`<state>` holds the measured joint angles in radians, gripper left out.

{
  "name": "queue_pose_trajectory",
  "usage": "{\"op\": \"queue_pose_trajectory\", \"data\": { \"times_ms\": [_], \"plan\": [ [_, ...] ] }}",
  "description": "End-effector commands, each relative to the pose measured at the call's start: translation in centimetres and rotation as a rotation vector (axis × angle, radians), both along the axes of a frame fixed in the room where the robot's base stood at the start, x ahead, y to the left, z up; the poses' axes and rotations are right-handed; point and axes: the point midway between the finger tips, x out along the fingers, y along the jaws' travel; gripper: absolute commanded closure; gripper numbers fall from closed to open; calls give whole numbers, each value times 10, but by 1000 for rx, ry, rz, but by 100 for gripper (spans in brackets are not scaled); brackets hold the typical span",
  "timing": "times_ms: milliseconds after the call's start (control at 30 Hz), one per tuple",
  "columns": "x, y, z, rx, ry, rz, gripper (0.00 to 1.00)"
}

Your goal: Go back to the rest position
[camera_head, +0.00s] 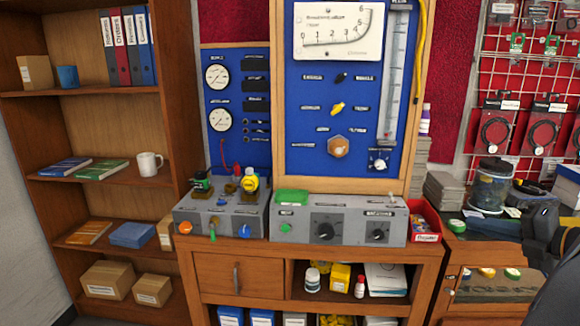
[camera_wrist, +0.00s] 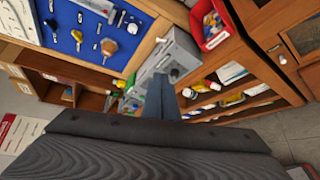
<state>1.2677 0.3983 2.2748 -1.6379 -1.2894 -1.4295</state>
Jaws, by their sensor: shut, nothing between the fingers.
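My gripper (camera_wrist: 162,82) shows in the wrist view, with its fingers together and nothing between them. It points toward the grey control box (camera_wrist: 180,50) of the testbench and appears apart from it. In the head view the testbench has a blue gauge panel (camera_head: 265,105) standing behind the grey control box (camera_head: 300,230). Dark parts that look like my arm show at the right edge of the head view; my fingertips cannot be made out there.
A wooden cabinet (camera_head: 215,262) carries the testbench. A red bin (camera_head: 424,220) stands at its right end, also in the wrist view (camera_wrist: 208,25). A bookshelf (camera_head: 100,200) is at left. A red pegboard (camera_head: 535,85) with tools hangs at right above a cluttered bench.

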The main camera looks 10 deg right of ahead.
Motion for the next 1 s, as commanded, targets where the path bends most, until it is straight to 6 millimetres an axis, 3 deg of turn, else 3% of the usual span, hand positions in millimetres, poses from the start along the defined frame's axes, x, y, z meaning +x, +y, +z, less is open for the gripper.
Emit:
{"op": "queue_pose_trajectory", "data": {
  "times_ms": [367, 567, 800, 1000],
  "plan": [
    [50, 7, -10, 108, 106, -152, 100],
    [86, 21, -19, 228, 195, -304, 100],
    [123, 71, -42, 507, 362, -622, 100],
    [115, 138, -68, 774, 519, -921, 100]
  ]
}}
